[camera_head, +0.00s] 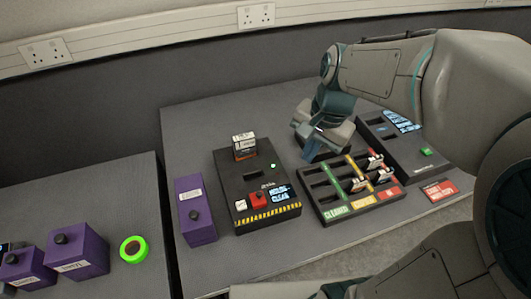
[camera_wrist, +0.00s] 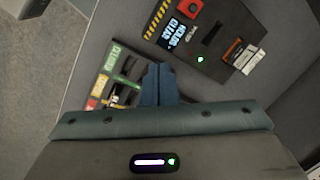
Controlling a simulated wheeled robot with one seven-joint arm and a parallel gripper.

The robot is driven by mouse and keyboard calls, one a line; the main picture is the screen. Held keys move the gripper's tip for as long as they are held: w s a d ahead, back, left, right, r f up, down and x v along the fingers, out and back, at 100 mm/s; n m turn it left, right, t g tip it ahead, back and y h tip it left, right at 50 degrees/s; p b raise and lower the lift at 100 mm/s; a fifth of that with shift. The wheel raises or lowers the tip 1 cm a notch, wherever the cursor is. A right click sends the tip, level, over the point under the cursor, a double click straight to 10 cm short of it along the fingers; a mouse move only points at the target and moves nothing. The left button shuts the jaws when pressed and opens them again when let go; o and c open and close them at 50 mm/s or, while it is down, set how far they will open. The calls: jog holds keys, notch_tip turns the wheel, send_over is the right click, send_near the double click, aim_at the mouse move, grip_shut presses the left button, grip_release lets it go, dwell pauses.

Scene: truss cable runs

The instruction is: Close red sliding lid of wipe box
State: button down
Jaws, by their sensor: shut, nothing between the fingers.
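I cannot pick out a wipe box with a red sliding lid for sure. A small flat red piece with white lettering (camera_head: 440,190) lies at the right front of the table, but I cannot tell if it is the lid.
The black machine (camera_head: 232,172) has a lit screen, a red button and a white-and-orange packet at its back. The sorting tray (camera_head: 330,199) holds several small white-and-red pieces. Another black device (camera_head: 405,160) stands right. Purple boxes (camera_head: 77,254) and a green ring (camera_head: 133,238) are on the left table.

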jog(key=w+a+f+m+g+y+b, duration=0.1)
jog(key=w+a+f+m+g+b, duration=0.15)
jog(key=w+f+m, duration=0.3)
send_near(263, 195)
jog(key=d+f, duration=0.1)
jog(key=f, duration=0.1)
jog(key=d+f, duration=0.1)
jog(key=f, duration=0.1)
jog(key=shift+w+d+p, duration=0.2)
jog(key=shift+d+p, duration=0.05)
jog(key=shift+p, duration=0.1)
jog(key=shift+s+a+f+p, duration=0.15)
jog(key=shift+s+a, duration=0.1)
jog(key=shift+a, duration=0.35)
jog(key=shift+s+a+f+p, duration=0.15)
jog(key=shift+s+a, duration=0.1)
jog(key=shift+a, duration=0.3)
jog(key=shift+s+a+f, duration=0.1)
jog(key=shift+s+a, duration=0.15)
jog(key=shift+a, duration=0.35)
